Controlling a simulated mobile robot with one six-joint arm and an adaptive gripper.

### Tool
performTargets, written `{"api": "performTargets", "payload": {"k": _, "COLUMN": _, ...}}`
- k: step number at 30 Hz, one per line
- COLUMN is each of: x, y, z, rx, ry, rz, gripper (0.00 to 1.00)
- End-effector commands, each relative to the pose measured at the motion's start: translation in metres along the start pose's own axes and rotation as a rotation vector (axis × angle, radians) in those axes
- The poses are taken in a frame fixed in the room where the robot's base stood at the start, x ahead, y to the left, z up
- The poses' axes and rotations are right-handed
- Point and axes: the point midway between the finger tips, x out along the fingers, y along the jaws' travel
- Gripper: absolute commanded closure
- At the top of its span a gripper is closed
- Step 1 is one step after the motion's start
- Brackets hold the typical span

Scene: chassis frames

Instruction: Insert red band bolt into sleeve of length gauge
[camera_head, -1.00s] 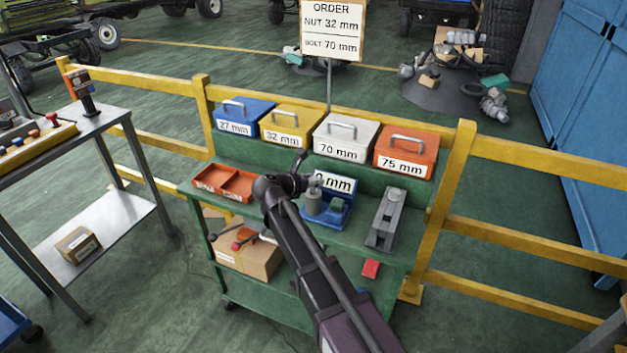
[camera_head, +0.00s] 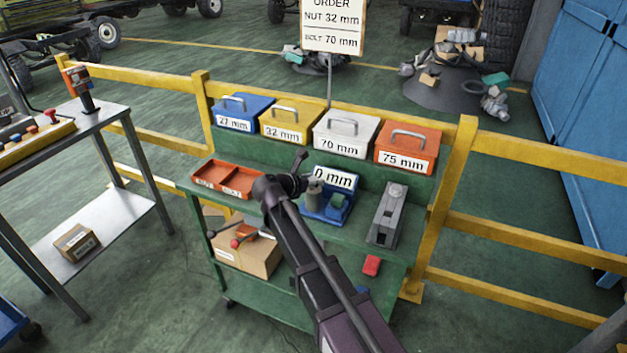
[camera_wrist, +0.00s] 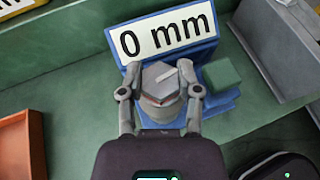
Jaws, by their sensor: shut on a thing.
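My gripper (camera_wrist: 160,93) is shut on a grey hex-headed bolt (camera_wrist: 161,78) with a thin reddish line at its head, one finger on each side. In the head view my gripper (camera_head: 312,183) is small, at the blue length gauge (camera_head: 338,213). The gauge has a white display, with "0 mm" visible, and a green block; its display also shows in the wrist view (camera_wrist: 168,38). A grey cylindrical sleeve (camera_head: 314,200) stands on the gauge below my gripper. The bolt's shank is hidden, so I cannot tell whether it is in the sleeve.
A red two-part tray (camera_head: 228,180) lies left of the gauge, and a grey fixture (camera_head: 388,215) stands to its right. Blue, yellow, white (camera_head: 345,136) and orange (camera_head: 408,146) lidded boxes line the back shelf. A sign (camera_head: 332,27) reads nut 32 mm, bolt 70 mm.

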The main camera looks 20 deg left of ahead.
Motion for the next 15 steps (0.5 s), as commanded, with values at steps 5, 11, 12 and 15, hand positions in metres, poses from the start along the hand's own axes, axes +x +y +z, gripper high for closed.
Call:
{"api": "performTargets", "payload": {"k": 5, "x": 0.0016, "y": 0.0, "z": -0.0036, "rx": 0.0, "ry": -0.001, "rz": 0.0, "gripper": 1.0}}
{"api": "performTargets", "payload": {"k": 11, "x": 0.0029, "y": 0.0, "z": -0.0069, "rx": 0.0, "ry": -0.001, "rz": 0.0, "gripper": 1.0}}
{"api": "performTargets", "payload": {"k": 12, "x": 0.0032, "y": 0.0, "z": -0.0075, "rx": 0.0, "ry": -0.001, "rz": 0.0, "gripper": 1.0}}
{"api": "performTargets", "payload": {"k": 15, "x": 0.0038, "y": 0.0, "z": -0.0092, "rx": 0.0, "ry": -0.001, "rz": 0.0, "gripper": 1.0}}
